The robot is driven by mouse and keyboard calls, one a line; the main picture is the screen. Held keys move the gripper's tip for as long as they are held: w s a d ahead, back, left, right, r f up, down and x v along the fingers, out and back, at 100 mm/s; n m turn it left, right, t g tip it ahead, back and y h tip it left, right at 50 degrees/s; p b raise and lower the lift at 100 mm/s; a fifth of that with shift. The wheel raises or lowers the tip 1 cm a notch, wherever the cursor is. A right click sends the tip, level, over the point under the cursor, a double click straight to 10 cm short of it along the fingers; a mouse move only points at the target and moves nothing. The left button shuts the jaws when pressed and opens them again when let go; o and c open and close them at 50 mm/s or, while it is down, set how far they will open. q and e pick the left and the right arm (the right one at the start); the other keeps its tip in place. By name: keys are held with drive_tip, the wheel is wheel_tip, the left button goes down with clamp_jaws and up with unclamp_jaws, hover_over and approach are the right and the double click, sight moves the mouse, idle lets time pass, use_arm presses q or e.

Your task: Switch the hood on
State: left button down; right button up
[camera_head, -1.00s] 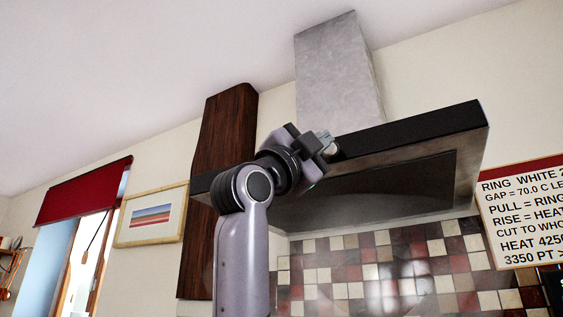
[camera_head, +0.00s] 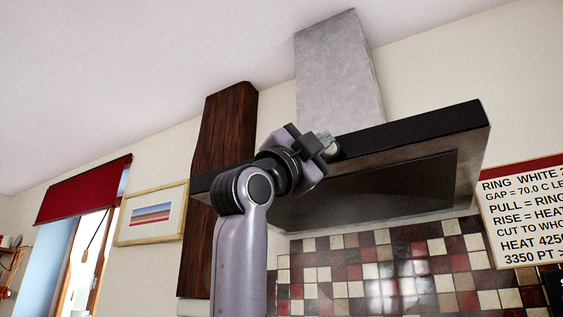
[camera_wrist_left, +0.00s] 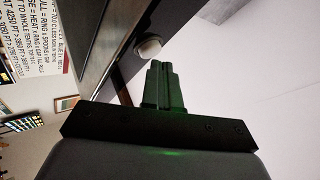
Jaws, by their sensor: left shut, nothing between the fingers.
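The hood has a black front band (camera_head: 420,130), a dark underside (camera_head: 390,190) and a grey chimney (camera_head: 340,75). A round pale knob (camera_head: 334,150) sits on the front band and is partly hidden by my gripper; it also shows in the left wrist view (camera_wrist_left: 149,47). My left gripper (camera_head: 325,138) is in front of the band, right at the knob. In the left wrist view its fingers (camera_wrist_left: 164,83) are shut together and empty, with their tips just beside the knob's image. I cannot tell whether they touch it. My right gripper is not in view.
A dark wooden panel (camera_head: 224,125) stands left of the hood, with a framed picture (camera_head: 152,214) and a red blind (camera_head: 85,189) further left. A sign with text (camera_head: 522,210) hangs at right. Checkered tiles (camera_head: 400,270) cover the wall below. Space before the hood looks clear.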

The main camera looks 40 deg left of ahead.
use_arm(q)
drive_tip(key=shift+s, duration=0.1)
drive_tip(key=shift+h, duration=0.3)
drive_tip(key=s, duration=0.2)
drive_tip(key=s+d+b, duration=0.1)
drive_tip(key=s, duration=0.2)
drive_tip(key=shift+s+d+b, duration=0.25)
drive_tip(key=shift+s+b, duration=0.1)
idle(0.5)
